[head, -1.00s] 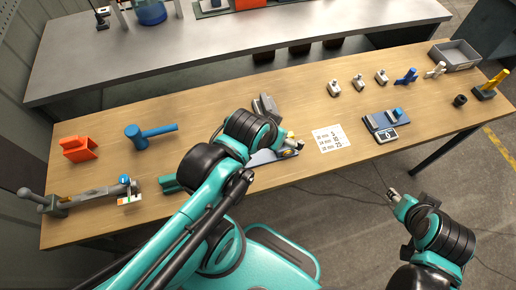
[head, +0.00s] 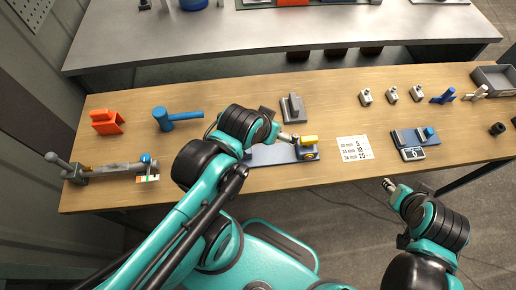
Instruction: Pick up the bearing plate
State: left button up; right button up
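A long grey-blue plate (head: 270,155) lies on the wooden table in front of me, partly hidden by my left arm. A yellow-topped part (head: 308,143) stands at its right end. Behind it is a grey plate with an upright block (head: 292,109). I cannot tell for certain which of these is the bearing plate. My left gripper (head: 291,137) is over the far side of the grey-blue plate, just left of the yellow-topped part; its fingers are too small to read. My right gripper (head: 389,185) is in front of the table's front edge, away from the plates; its fingers are unclear.
An orange bracket (head: 106,122), a blue hammer (head: 177,118) and a long clamp-like tool (head: 110,170) lie left.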

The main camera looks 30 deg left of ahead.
aim_at(277, 154)
jog(key=u, duration=0.75)
jog(key=l, duration=1.05)
